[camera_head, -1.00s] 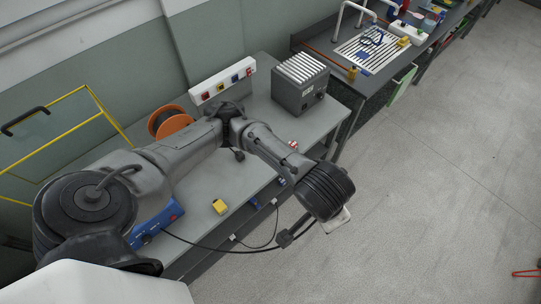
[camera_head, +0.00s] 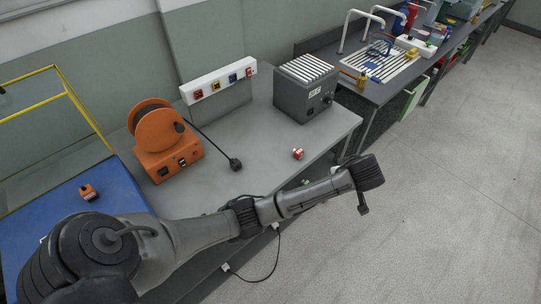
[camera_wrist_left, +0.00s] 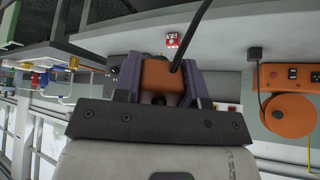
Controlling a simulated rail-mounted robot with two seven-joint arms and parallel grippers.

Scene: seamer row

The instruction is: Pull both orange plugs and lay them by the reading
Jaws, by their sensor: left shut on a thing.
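In the left wrist view my left gripper (camera_wrist_left: 160,78) is shut on an orange plug (camera_wrist_left: 160,74), with a black cable running up past it. In the head view my left arm reaches across the bench's front edge; its fingers and the held plug are hidden there. Another small orange block, looking like a plug (camera_head: 88,191), lies on a blue surface (camera_head: 40,225) at the left. I cannot make out a reading. My right gripper is not in view.
An orange cable reel (camera_head: 157,130) stands on the bench, its black plug (camera_head: 235,164) lying nearby. A white socket strip (camera_head: 218,82), a grey finned box (camera_head: 305,85) and a small red-and-white item (camera_head: 298,154) are behind my arm. The floor at right is clear.

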